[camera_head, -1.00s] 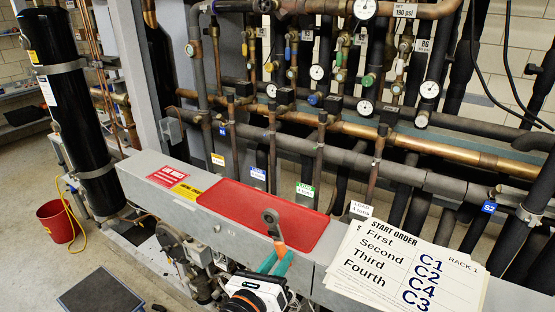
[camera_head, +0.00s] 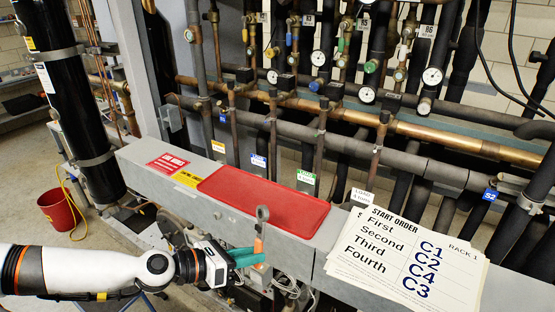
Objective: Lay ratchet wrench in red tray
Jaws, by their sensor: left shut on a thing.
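The red tray (camera_head: 264,207) lies on top of the grey beam and is empty. The ratchet wrench (camera_head: 261,229) has a grey head and an orange handle. It stands roughly upright just in front of the tray's near edge, its head overlapping the tray's front rim in the picture. My left gripper (camera_head: 250,258), with teal fingers, comes in from the left and is shut on the wrench's orange handle. Its fingers hide part of the handle. My right gripper is not in view.
The grey beam (camera_head: 145,155) runs across the front. Start order cards (camera_head: 405,255) lie on it right of the tray. Pipes, valves and gauges (camera_head: 367,95) fill the space behind. A red bucket (camera_head: 58,208) stands on the floor at the left.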

